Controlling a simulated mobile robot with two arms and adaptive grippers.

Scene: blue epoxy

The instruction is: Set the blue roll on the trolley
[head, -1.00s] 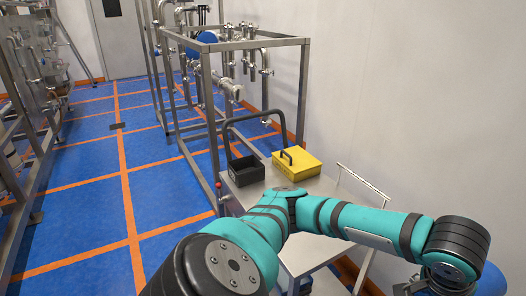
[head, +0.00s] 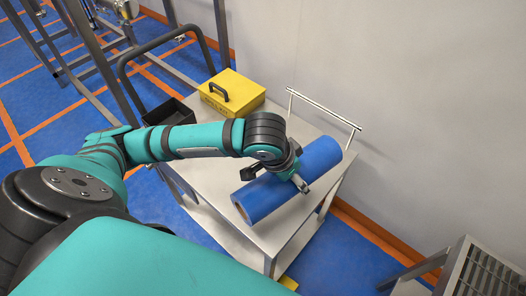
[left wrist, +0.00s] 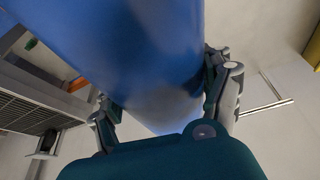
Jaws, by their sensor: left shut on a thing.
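The blue roll (head: 262,198) lies lengthwise, slanting, over the near right part of the trolley (head: 212,178). My left gripper (head: 297,178) is shut around the roll near its middle, from above. In the left wrist view the roll (left wrist: 125,45) fills the space between the two fingers of my left gripper (left wrist: 165,95). I cannot tell whether the roll touches the trolley top or hangs just above it. My right gripper is not in view.
A yellow box (head: 232,93) with a black handle and an open black bin (head: 168,113) stand at the trolley's far end. A metal rail (head: 326,108) runs along its wall side. A grey vented cabinet (head: 483,268) stands at lower right.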

